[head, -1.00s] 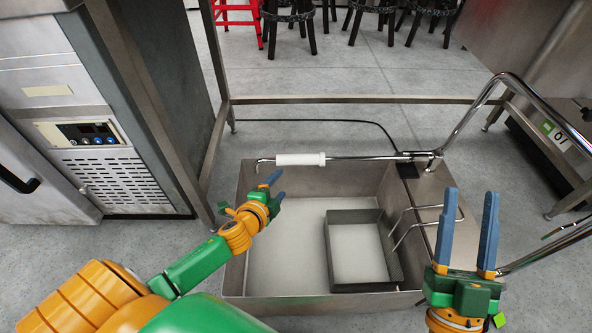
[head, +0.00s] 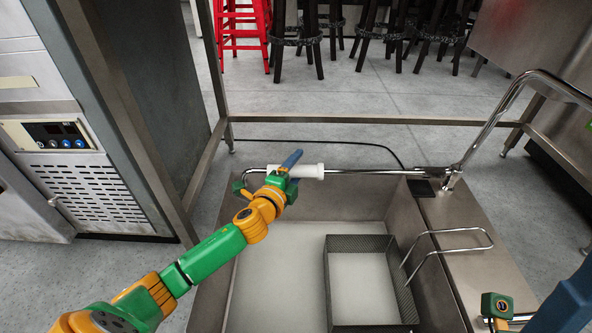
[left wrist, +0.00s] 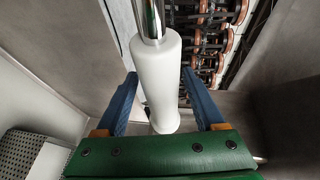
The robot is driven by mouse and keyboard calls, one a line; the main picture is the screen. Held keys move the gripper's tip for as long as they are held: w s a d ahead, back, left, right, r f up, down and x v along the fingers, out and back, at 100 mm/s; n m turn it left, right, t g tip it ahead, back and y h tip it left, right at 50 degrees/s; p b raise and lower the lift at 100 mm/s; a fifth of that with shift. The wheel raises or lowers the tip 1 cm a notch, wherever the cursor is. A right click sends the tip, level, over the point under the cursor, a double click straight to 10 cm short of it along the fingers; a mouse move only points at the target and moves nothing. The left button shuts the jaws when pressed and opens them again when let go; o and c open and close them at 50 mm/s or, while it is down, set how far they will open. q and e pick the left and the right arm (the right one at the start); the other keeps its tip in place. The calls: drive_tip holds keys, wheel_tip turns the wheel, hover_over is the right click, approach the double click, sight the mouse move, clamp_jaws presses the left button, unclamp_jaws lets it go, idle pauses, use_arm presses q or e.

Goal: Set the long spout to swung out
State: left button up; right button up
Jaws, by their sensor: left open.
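The long spout (head: 365,171) is a thin chrome pipe. It runs left from its joint at the right rim, along the far side of the steel basin (head: 407,215), and its tip bends at the left end. A white sleeve (head: 311,171) sits on it near that end. My left gripper (head: 284,168) is open at the sleeve's left part. In the left wrist view the sleeve (left wrist: 157,75) stands between the two blue fingers of the gripper (left wrist: 161,98), with gaps at both sides. Part of my right gripper (head: 566,302) shows at the lower right, cut by the frame.
A mesh basket (head: 328,285) with a wire handle (head: 455,233) sits in the basin. A steel frame bar (head: 350,120) crosses behind the spout. A panelled appliance (head: 90,190) stands at the left. Stools (head: 312,40) are at the back, with free floor before them.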

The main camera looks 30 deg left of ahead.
use_arm(q)
clamp_jaws()
drive_tip(key=shift+s, duration=0.1)
idle(1.2)
